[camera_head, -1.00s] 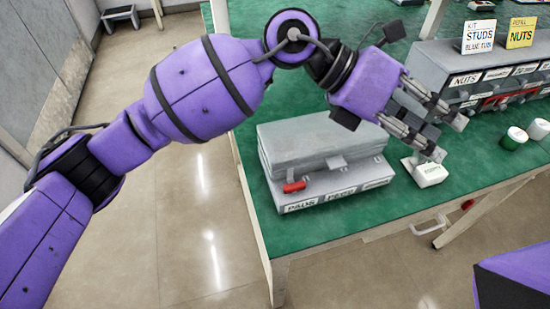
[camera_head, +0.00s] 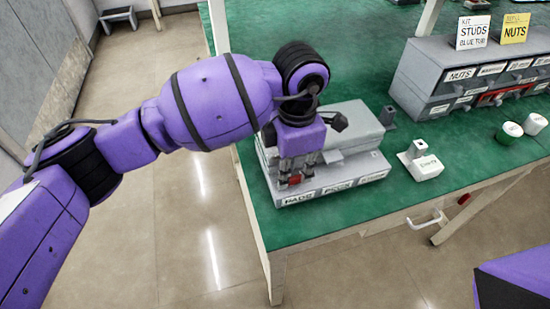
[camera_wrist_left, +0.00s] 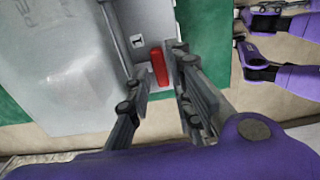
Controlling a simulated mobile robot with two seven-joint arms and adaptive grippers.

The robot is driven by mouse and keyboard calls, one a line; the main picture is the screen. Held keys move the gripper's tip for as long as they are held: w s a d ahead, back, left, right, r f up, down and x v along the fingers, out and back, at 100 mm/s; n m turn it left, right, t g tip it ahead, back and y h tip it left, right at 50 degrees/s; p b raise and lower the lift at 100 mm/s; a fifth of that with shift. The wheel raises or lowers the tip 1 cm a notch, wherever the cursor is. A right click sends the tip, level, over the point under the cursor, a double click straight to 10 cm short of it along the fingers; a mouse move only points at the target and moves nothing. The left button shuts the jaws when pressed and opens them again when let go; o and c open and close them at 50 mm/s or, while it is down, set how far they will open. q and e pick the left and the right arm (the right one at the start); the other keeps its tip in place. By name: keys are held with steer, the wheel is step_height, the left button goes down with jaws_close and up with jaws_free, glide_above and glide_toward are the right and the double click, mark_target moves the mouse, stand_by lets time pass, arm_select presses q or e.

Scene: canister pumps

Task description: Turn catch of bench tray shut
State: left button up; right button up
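The bench tray (camera_head: 348,184) is a grey case with a grey lid lying down on it and a labelled front, near the green bench's front left corner. Its red catch (camera_head: 295,180) is at the left of the front, mostly hidden by my left gripper (camera_head: 298,174). In the left wrist view the red catch (camera_wrist_left: 159,67) lies between the two fingers of the left gripper (camera_wrist_left: 160,72), which are apart. Contact with the catch cannot be told. My right gripper is out of view.
Two small round tubs (camera_head: 535,124) and a grey drawer rack (camera_head: 470,82) with sign cards are farther right.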

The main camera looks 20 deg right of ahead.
arm_select(q)
steer(key=shift+f, duration=0.85)
jaws_close()
